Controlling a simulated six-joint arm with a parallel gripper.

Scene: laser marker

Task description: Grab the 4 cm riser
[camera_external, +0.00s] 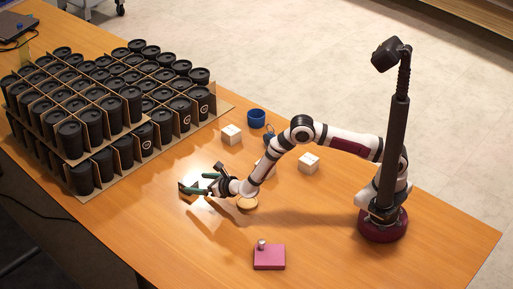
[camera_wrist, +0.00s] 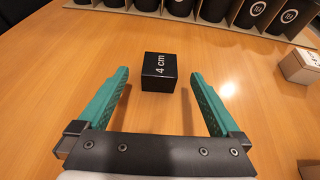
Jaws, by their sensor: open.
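The 4 cm riser is a small black block (camera_wrist: 158,72) with "4 cm" in white on its top. In the wrist view it sits on the table just ahead of my gripper (camera_wrist: 160,92), roughly centred between the two green fingers. The fingers are open and apart from it, with nothing between their tips but the near part of the block's surroundings. In the external view my gripper (camera_external: 190,184) is low over the table left of centre, and a dark shape at its fingers is too small to tell clearly.
Black lidded cups in cardboard dividers (camera_external: 128,152) fill the table's back left. White cubes (camera_external: 231,135) (camera_external: 308,163), a blue cup (camera_external: 256,118) and a pink block (camera_external: 269,257) with a small knob stand around. The front-left table is clear.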

